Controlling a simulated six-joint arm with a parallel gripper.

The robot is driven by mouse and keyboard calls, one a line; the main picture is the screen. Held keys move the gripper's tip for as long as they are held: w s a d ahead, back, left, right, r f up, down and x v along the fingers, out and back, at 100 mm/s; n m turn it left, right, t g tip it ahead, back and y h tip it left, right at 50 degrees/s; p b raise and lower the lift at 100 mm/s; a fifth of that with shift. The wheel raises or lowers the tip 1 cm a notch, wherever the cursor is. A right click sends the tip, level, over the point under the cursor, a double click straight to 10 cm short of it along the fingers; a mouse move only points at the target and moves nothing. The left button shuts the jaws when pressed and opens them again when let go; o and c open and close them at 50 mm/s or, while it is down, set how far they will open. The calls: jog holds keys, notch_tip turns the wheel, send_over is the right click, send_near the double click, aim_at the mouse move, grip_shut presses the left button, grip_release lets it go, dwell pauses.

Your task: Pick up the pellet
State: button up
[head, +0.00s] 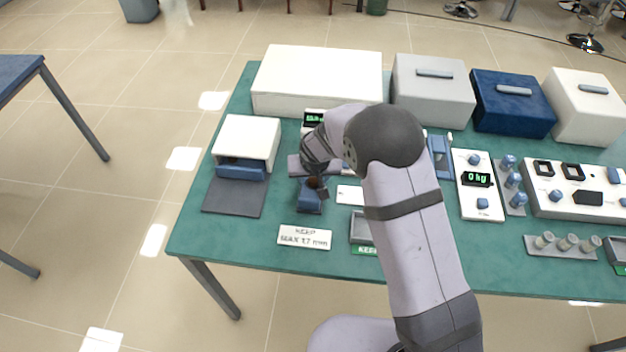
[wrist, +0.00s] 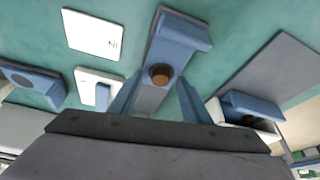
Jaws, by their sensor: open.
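The pellet (wrist: 160,74) is a small brown disc on a grey and blue holder (wrist: 180,35) in the wrist view. My gripper (wrist: 158,84) is open, its two blue fingers apart on either side of the pellet in that view. I cannot tell how far above the pellet the fingertips are. In the head view my gripper (head: 319,190) points down over the blue holder (head: 309,200) on the green table. The pellet shows there only as a small brown spot, partly hidden by my gripper.
A small furnace (head: 247,140) with a dark mat (head: 234,196) stands to the left. White instruments, including a "0 kg" unit (head: 478,190), stand to the right; large boxes line the back.

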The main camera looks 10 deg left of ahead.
jog(key=shift+c, duration=0.3)
grip_shut()
jog(key=shift+r, duration=0.15)
